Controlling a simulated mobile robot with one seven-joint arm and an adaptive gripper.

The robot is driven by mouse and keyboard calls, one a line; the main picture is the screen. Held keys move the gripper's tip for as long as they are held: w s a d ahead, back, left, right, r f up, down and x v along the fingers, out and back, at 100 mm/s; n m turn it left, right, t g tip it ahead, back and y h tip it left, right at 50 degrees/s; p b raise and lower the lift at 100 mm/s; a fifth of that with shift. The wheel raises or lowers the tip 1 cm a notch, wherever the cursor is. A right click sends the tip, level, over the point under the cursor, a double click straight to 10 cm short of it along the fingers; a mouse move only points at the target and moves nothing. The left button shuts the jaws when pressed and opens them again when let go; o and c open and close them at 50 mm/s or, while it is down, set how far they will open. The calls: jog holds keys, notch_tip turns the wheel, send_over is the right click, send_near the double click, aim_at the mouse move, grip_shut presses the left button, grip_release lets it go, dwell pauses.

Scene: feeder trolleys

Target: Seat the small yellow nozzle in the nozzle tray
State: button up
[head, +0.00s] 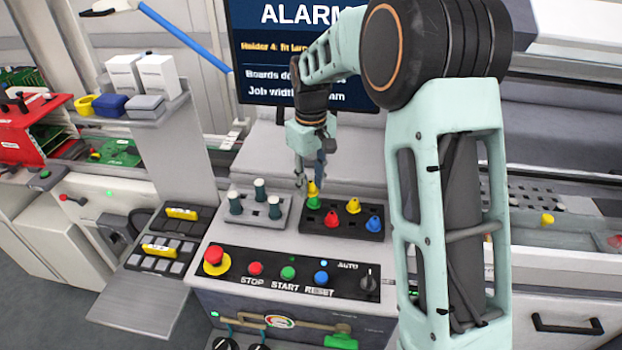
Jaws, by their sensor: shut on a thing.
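The small yellow nozzle (313,188) is at the fingertips of my gripper (309,182), which is shut on it. It appears just above or in front of a green nozzle (314,203) at the left end of the black nozzle tray (345,233). I cannot tell whether the two touch. A red nozzle (353,206) and a blue nozzle (374,223) stand in the tray. An empty-looking hole (332,220) shows near its front. The fingers partly hide the yellow nozzle's top.
The control panel (285,274) with buttons lies in front. Another yellow piece (547,219) sits on the machine at right. The alarm screen (262,60) stands behind.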

jog(key=shift+f+b, duration=3.4)
jog(key=shift+f, duration=1.7)
jog(key=o, duration=1.5)
jog(key=shift+c, duration=0.2)
jog(key=shift+r, duration=0.1)
jog(key=shift+r+p, duration=2.9)
jog(key=shift+r, duration=1.05)
